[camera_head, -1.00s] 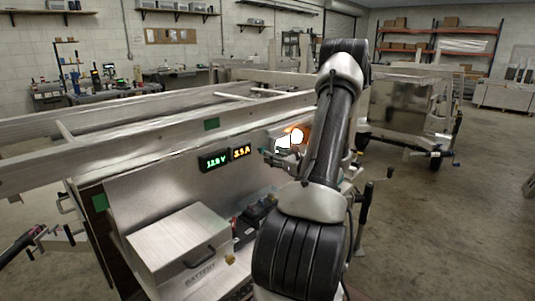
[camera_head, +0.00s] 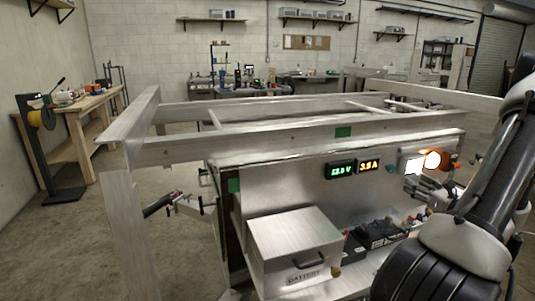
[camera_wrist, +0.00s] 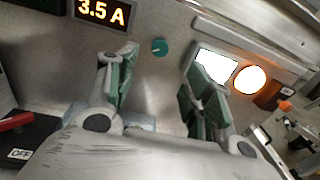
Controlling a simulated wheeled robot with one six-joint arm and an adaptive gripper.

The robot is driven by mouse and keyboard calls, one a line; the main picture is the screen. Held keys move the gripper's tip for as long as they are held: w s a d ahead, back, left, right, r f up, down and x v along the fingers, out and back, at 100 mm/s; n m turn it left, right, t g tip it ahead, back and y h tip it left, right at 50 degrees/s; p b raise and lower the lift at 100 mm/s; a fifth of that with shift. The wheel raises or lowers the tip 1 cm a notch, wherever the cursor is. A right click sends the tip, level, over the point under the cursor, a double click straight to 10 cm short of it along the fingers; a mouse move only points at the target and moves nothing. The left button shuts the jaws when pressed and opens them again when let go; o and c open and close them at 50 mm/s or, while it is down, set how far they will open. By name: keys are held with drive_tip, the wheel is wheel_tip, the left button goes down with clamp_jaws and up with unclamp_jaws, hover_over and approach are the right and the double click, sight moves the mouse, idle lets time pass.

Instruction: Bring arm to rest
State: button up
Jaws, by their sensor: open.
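My gripper (camera_head: 428,190) is at the right in the head view, in front of the trailer's metal panel (camera_head: 290,190). In the wrist view my gripper (camera_wrist: 163,85) shows two green-padded fingers spread apart, with nothing between them. A teal knob (camera_wrist: 159,47) on the panel shows beyond the gap between the fingers. My arm runs down the right side of the head view, bent, with the gripper still out toward the panel.
Lit voltage (camera_head: 341,170) and current (camera_head: 369,166) displays are on the panel; the current one reads 3.5 A in the wrist view. A bright white and an orange lamp (camera_wrist: 250,80) are beside the fingers. A battery box (camera_head: 295,245) stands below. Trailer rails (camera_head: 290,140) cross the middle.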

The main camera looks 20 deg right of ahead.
drive_tip(key=s+a+f+n+g+y, duration=0.3)
drive_tip(key=s+a+f+n+y, duration=0.15)
drive_tip(key=a, duration=0.35)
drive_tip(key=s+a+r+n+g+y, duration=0.35)
drive_tip(key=s+a+n+g, duration=0.55)
drive_tip(key=a+n, duration=0.3)
drive_tip(key=s+a+r+n+g+h, duration=0.4)
drive_tip(key=s+r+n+g+h, duration=0.25)
drive_tip(key=r+n, duration=0.4)
drive_tip(key=w+a+r+n+t+h, duration=0.1)
drive_tip(key=a+r+n+t, duration=0.4)
drive_tip(key=a+n, duration=0.3)
drive_tip(key=shift+w+r+n, duration=0.2)
drive_tip(key=shift+r+n, duration=0.1)
drive_tip(key=shift+r, duration=0.6)
drive_tip(key=shift+h, duration=0.25)
